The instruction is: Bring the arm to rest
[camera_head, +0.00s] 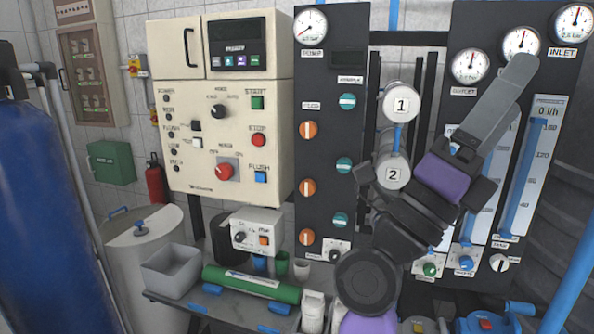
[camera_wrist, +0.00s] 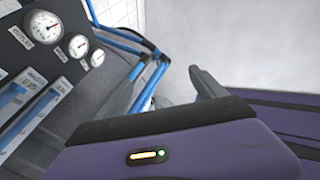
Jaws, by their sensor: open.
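My arm rises from the bottom of the head view in front of the rack. Its black and purple links bend up to the right. My gripper (camera_head: 508,88) points up and right, in front of the right-hand dark panel (camera_head: 527,30) and near its gauges. In the wrist view my gripper (camera_wrist: 163,84) shows two grey fingers spread apart, with nothing held between them. Blue pipes (camera_wrist: 150,47) show behind the fingers. From the head view I cannot tell the distance between my gripper and the panel.
A cream control cabinet (camera_head: 180,90) hangs at the left. White cylinders marked 1 (camera_head: 401,103) and 2 (camera_head: 392,173) stand close behind my arm. A bench below holds a grey bin (camera_head: 171,272) and a green cylinder (camera_head: 250,285). A blue tank (camera_head: 45,215) stands far left.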

